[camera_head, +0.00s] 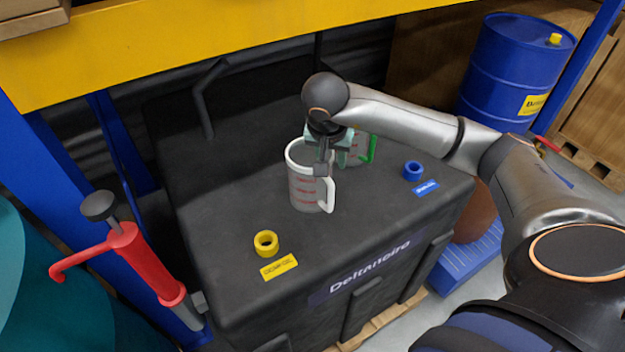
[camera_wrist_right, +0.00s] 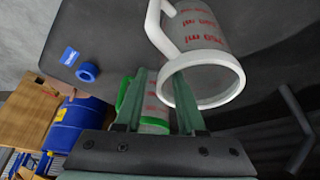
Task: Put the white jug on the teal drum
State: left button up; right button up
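The white jug (camera_head: 303,188), with red markings and a white handle, stands upright on a black container. It also shows in the right wrist view (camera_wrist_right: 203,32), beside one finger. My right gripper (camera_head: 333,160) is over the jug's handle side, with its fingers apart. Whether a finger touches the jug I cannot tell. A similar jug with a green handle (camera_head: 366,150) stands just behind the gripper; it shows between the fingers in the right wrist view (camera_wrist_right: 152,112). A teal rounded surface (camera_head: 40,285), likely the teal drum, is cut off at lower left. My left gripper is not in view.
The black container (camera_head: 230,210) carries a yellow ring (camera_head: 266,243) and a blue ring (camera_head: 413,170). A red hand pump (camera_head: 143,262) stands between it and the teal surface. A blue drum (camera_head: 510,75) is at back right. A yellow beam (camera_head: 190,40) crosses above.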

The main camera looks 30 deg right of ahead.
jog(key=shift+w+d+f, duration=0.1)
jog(key=shift+f, duration=0.25)
grip_shut()
dwell(1.2)
